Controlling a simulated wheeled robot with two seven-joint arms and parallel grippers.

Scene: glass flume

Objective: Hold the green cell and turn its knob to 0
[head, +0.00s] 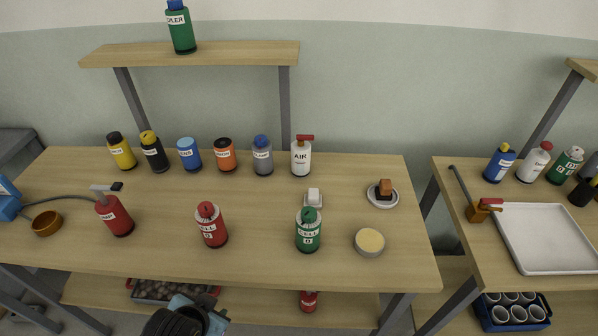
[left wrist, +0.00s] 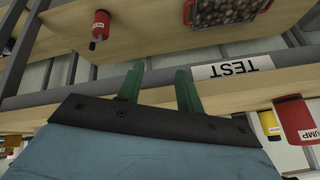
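The green cell (head: 308,238) stands upright on the middle table, right of centre in the head view. Its label reads CELL with a mark that looks like 0 or D below it. Its green knob (head: 310,214) is on top; its exact setting is too small to read. A similar red cell (head: 211,230) stands to its left. My left gripper (left wrist: 158,72) is open and empty in the left wrist view, close to the table edge with the TEST label. It is apart from the green cell, which the wrist view does not show. My right gripper is not in view.
Several bottles line the back. The tabletop between the two cells is clear.

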